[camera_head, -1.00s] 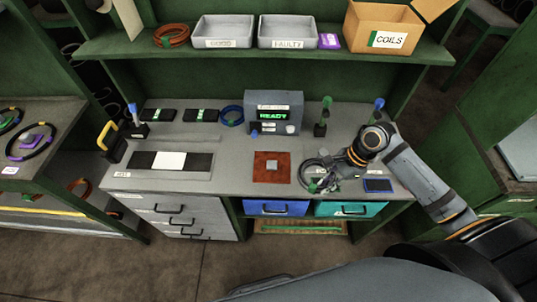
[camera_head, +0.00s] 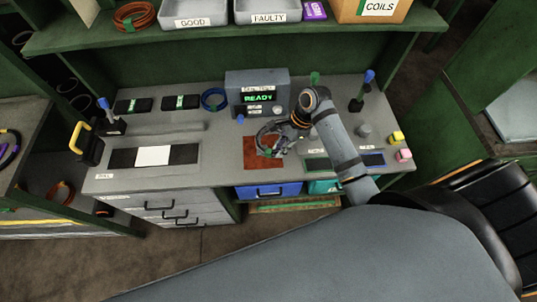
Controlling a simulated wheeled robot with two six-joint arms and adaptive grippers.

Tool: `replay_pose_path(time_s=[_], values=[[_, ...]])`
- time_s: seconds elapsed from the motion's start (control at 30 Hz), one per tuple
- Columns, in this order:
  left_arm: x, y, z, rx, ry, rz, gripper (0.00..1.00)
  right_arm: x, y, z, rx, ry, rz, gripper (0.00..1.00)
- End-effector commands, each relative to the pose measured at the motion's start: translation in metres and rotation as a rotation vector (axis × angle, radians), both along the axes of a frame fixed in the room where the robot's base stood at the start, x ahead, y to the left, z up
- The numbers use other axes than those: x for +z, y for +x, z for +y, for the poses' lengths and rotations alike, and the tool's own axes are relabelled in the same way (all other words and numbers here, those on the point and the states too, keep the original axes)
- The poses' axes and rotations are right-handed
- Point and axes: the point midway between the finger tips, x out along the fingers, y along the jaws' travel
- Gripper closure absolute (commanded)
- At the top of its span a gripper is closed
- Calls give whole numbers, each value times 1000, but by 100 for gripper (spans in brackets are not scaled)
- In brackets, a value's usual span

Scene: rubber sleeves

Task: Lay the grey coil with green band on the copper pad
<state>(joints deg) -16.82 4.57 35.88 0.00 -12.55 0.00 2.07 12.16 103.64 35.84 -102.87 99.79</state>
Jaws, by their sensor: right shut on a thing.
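The grey coil with green band (camera_head: 262,133) is in my right gripper (camera_head: 277,147), which is shut on it at the right edge of the copper pad (camera_head: 252,158). The green band shows near the fingertips. The coil overlaps the upper and right part of the pad in this view; I cannot tell whether it touches the pad or hangs above it. The gripper hides part of the coil and of the pad. My left gripper is not in view.
A tester box (camera_head: 257,93) reading READY stands just behind the pad. A blue coil (camera_head: 214,99) lies behind and to the left. A black-and-white strip (camera_head: 153,156) lies at left. Trays marked GOOD (camera_head: 194,13) and FAULTY (camera_head: 267,11) sit on the shelf above.

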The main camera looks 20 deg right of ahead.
Motion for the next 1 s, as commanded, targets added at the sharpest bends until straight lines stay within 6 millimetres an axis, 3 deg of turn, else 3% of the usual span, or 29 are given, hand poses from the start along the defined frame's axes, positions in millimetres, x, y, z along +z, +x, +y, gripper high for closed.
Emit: replay_pose_path(time_s=[0.07, 0.2, 0.43, 0.7, 0.93, 0.97, 1.0], values=[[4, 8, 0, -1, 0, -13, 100, -16, 8, 12, 0, 4, 4, 100], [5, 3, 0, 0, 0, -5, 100, -38, 20, 23, -1, -1, 1, 100], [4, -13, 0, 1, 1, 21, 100, -49, 26, 28, -2, -3, -1, 100], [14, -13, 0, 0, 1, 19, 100, -80, 29, 32, -2, -3, 1, 100], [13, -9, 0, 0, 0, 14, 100, -86, 29, 32, -2, -4, -1, 100], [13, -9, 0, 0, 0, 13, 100, -87, 28, 31, -1, -5, 3, 81], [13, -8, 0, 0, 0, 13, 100, -87, 27, 31, -2, -5, 3, 76]])
